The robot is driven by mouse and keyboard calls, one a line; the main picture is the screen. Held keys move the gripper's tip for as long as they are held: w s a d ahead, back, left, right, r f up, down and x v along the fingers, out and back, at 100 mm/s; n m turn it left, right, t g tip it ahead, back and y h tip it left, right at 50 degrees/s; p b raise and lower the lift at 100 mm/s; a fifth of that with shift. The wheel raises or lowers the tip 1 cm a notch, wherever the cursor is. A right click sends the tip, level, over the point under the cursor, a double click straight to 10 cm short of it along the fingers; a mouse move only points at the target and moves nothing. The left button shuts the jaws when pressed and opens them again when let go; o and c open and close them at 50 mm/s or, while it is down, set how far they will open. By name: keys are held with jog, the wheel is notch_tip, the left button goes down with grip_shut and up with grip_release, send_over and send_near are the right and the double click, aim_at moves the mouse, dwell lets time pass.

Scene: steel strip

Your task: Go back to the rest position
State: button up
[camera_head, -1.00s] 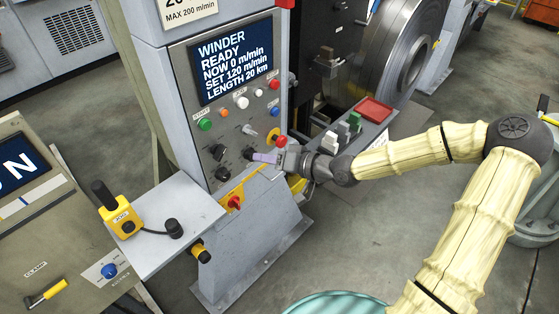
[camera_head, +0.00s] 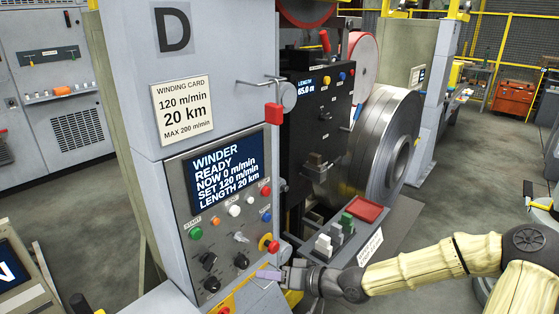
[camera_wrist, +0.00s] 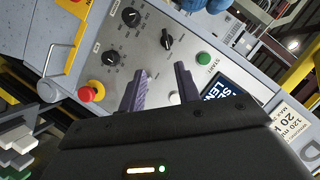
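My gripper (camera_head: 262,274) is in front of the lower right of the winder's control panel (camera_head: 183,229), just below the red emergency stop (camera_head: 272,246) in the head view. In the wrist view its two purple-grey fingers (camera_wrist: 162,90) stand apart with nothing held between them. The panel lies beyond them, with black knobs (camera_wrist: 110,57) and the green START button (camera_wrist: 203,58). The fingers look clear of the knobs, though the exact gap is hard to tell. My arm reaches in from the right, low over the floor. No marked rest position shows.
The panel's screen (camera_head: 224,182) reads READY, 0 m/min, set 120 m/min, 20 km. A large steel coil (camera_head: 385,140) is behind. Floor at right is open.

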jog(key=s+d+f+g+h, duration=0.3)
jog(key=s+d+f+h, duration=0.3)
jog(key=d+f+h, duration=0.3)
jog(key=s+d+r+m+h, duration=0.3)
jog(key=s+d+r+h, duration=0.1)
jog(key=s+d+r, duration=0.3)
jog(key=shift+s+d+r+m, duration=0.35)
jog(key=shift+d+r, duration=0.45)
jog(key=shift+r, duration=0.15)
jog(key=shift+c, duration=0.4)
dwell(0.5)
